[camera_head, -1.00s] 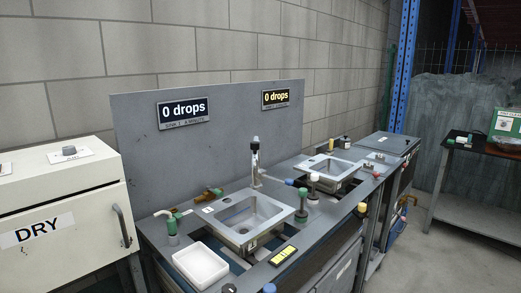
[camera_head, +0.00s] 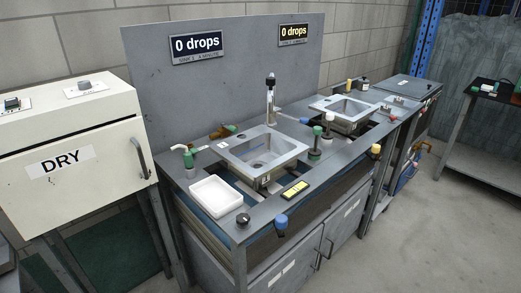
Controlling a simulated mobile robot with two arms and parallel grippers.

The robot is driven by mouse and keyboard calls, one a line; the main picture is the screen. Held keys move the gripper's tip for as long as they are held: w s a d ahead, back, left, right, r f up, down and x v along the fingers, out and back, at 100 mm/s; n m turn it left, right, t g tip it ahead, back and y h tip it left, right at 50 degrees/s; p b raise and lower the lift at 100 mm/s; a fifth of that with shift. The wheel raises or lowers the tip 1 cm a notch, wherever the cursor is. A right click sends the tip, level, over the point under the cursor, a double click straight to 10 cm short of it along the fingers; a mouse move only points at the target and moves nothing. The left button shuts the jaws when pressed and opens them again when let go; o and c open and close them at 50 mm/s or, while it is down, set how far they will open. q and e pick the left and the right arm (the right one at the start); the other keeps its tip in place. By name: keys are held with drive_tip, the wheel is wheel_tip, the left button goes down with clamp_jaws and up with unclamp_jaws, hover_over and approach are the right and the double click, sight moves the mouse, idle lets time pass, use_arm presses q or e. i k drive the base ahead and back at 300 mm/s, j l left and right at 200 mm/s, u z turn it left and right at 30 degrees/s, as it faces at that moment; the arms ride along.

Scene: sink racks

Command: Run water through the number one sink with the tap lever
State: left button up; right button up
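The nearer sink (camera_head: 260,150) is a square grey metal basin set in the bench, under the display board reading "0 drops" (camera_head: 197,45); the small line below seems to read "SINK 1". No water is visible in the basin or at the tap. Neither of my grippers shows in the head view.
A second sink (camera_head: 345,107) sits further right under another "0 drops" display (camera_head: 292,34). A white tray (camera_head: 216,196), a green-topped fitting (camera_head: 188,157) and a yellow-black label (camera_head: 295,189) lie around the near sink. A white DRY cabinet (camera_head: 75,155) stands left. Floor is clear at front right.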

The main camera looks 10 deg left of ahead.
sight(304, 120)
drive_tip(key=i+l+u, duration=0.15)
drive_tip(key=u, duration=0.2)
drive_tip(key=i+l+u, duration=0.1)
drive_tip(key=u, duration=0.3)
drive_tip(key=i+l+u, duration=0.1)
drive_tip(key=l+u, duration=0.25)
drive_tip(key=i+l+u, duration=0.1)
drive_tip(key=l, duration=0.35)
drive_tip(key=i+l, duration=0.1)
drive_tip(key=l, duration=0.35)
drive_tip(key=i+l+u, duration=0.15)
drive_tip(key=l, duration=0.75)
drive_tip(key=i+u, duration=0.05)
